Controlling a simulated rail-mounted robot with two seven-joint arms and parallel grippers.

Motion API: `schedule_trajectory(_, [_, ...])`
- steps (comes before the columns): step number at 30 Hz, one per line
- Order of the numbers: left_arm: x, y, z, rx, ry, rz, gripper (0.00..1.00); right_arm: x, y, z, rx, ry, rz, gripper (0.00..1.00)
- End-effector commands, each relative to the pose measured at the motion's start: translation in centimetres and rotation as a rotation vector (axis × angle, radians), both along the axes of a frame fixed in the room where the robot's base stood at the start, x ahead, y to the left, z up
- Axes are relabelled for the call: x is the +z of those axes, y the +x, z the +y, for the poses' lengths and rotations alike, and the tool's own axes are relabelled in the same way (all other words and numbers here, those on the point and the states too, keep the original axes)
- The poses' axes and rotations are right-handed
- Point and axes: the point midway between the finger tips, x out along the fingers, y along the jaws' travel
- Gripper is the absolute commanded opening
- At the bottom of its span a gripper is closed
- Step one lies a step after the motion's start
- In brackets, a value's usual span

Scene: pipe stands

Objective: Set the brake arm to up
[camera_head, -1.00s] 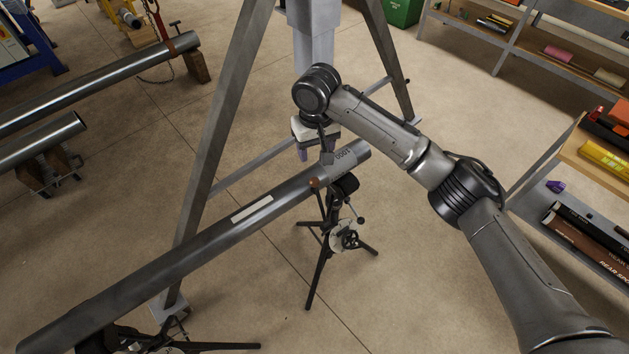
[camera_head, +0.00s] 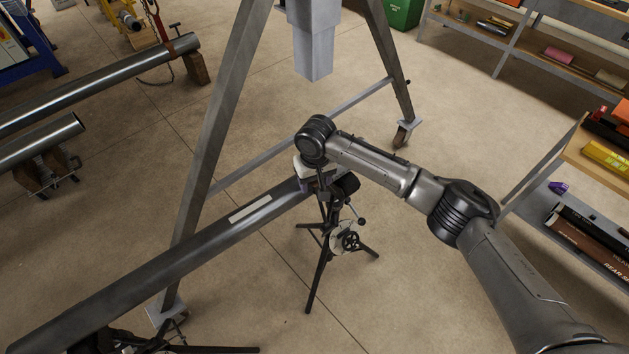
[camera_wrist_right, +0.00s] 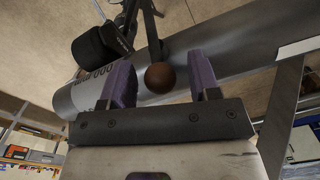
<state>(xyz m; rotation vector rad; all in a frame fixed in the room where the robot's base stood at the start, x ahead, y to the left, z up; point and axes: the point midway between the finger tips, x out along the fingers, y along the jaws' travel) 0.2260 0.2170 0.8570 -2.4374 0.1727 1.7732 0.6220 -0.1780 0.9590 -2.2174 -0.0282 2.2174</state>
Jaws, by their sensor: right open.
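A dark lever with a round brown knob (camera_wrist_right: 160,78), which looks like the brake arm, stands at the pipe's near side in the right wrist view. Its rod runs up the picture from the knob. My right gripper (camera_wrist_right: 163,85) is open, with its two purple fingers on either side of the knob and a gap at each side. In the head view the right gripper (camera_head: 312,178) is at the far end of the steel pipe (camera_head: 185,252), and it hides the knob there. The black pipe stand (camera_head: 338,228) is under that end. My left gripper is not in view.
A grey gantry frame (camera_head: 212,130) stands over the pipe. Shelves (camera_head: 560,165) with boxes are at the right. Two other pipes (camera_head: 100,85) lie at the left. A second stand (camera_head: 115,343) is at the bottom left. The floor between is clear.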

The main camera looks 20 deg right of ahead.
Motion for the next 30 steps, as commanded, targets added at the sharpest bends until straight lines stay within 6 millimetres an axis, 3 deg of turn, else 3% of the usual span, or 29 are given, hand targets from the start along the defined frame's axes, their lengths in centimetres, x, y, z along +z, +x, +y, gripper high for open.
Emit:
schedule_trajectory(10, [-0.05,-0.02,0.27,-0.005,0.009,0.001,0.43,-0.21,-0.01,0.01,0.000,0.000,0.000,0.56])
schedule_trajectory(27, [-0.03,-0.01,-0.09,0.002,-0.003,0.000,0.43,-0.17,0.00,0.00,0.000,0.000,0.000,0.02])
schedule_trajectory(30, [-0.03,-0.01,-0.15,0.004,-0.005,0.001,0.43,-0.17,0.00,0.00,0.000,0.000,0.000,0.00])
